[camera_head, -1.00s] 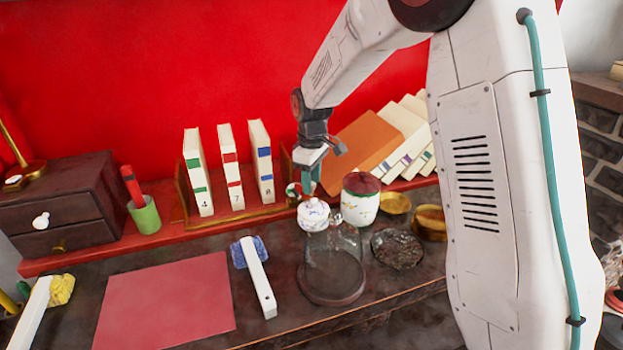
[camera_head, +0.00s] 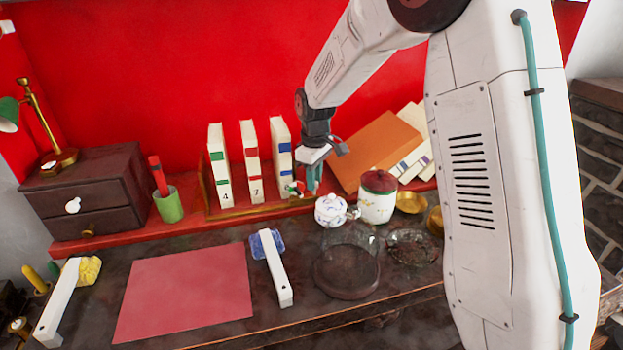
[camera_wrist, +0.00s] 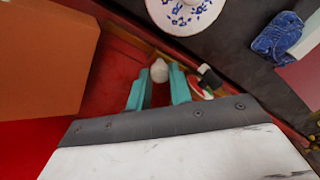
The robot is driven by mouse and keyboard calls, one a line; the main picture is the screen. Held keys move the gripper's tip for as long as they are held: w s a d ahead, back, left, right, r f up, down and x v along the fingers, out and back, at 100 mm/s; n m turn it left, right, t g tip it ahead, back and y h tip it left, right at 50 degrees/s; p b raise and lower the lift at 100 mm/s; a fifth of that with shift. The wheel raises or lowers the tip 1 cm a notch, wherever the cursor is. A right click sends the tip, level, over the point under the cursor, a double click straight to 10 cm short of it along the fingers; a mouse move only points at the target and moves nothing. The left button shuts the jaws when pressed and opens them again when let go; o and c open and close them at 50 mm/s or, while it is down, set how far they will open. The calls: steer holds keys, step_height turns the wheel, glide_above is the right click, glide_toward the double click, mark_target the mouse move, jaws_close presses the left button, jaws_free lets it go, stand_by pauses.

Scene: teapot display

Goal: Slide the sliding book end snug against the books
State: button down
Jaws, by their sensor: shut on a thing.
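Three upright cream books, with green (camera_head: 221,170), red (camera_head: 252,168) and blue (camera_head: 283,165) bands, stand apart from one another in a brass rack (camera_head: 240,213). My gripper (camera_head: 313,183) is low at the rack's right end, just right of the blue-banded book. In the wrist view its teal fingers (camera_wrist: 159,88) are shut on a small white knob (camera_wrist: 159,70), which seems to belong to the sliding book end. The book end's plate is mostly hidden by the gripper; I cannot tell whether it touches the blue-banded book.
A white teapot (camera_head: 331,210) and red-lidded jar (camera_head: 378,197) stand close in front of my gripper. A small red and white object (camera_head: 295,188) sits beside the fingers. An orange book (camera_head: 375,150) leans at right. A glass dome (camera_head: 347,265) stands in front.

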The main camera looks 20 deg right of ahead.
steer(key=c, duration=1.3)
jaws_free()
steer(key=shift+a, duration=0.1)
steer(key=shift+o, duration=0.2)
step_height(320, 180, up, 8)
steer(key=shift+f, duration=0.1)
